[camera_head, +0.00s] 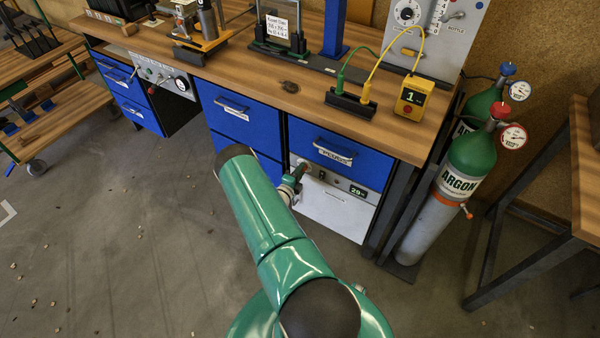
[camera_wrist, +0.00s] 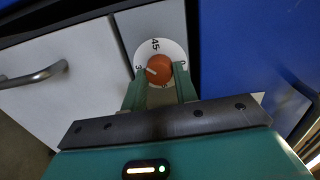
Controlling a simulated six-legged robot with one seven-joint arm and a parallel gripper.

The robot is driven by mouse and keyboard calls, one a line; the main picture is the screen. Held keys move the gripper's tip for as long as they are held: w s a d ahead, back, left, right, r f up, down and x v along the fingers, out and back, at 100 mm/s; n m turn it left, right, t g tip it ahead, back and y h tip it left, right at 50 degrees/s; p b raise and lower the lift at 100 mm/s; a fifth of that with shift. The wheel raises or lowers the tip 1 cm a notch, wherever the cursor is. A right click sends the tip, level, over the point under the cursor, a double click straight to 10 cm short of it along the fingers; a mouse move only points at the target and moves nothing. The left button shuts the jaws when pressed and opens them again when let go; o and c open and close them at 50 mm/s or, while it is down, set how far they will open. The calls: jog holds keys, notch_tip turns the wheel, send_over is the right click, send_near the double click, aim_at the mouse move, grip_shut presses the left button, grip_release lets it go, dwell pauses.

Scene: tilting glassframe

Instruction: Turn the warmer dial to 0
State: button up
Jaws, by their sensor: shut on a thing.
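The warmer (camera_head: 330,213) is a pale drawer unit under the right end of the bench, with a green display (camera_head: 358,191) that reads about 29. In the wrist view its dial (camera_wrist: 159,67) is an orange-red round knob on a white scale plate marked 45, 15 and 0, with another mark partly hidden. The knob's pale pointer line aims left, near the mark starting with 3. My gripper (camera_wrist: 160,75) is shut on the knob, one finger on each side. In the head view my gripper (camera_head: 298,174) reaches the panel's left end and mostly hides the dial.
A blue drawer (camera_head: 340,152) sits directly above the warmer. A pale front with a metal handle (camera_wrist: 34,75) lies left of the dial in the wrist view. Argon cylinders (camera_head: 455,190) stand right of the bench. The floor at left is mostly clear.

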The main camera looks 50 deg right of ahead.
jog(key=m, duration=0.9)
jog(key=m+h, duration=0.1)
jog(key=m, duration=0.8)
jog(key=m+g, duration=0.1)
jog(key=m, duration=0.9)
jog(key=shift+w+f+h, duration=0.25)
jog(key=shift+f+h, duration=0.05)
jog(key=shift+h, duration=0.1)
dwell(1.1)
dwell(0.4)
jog(key=o, duration=1)
jog(key=shift+a, duration=0.1)
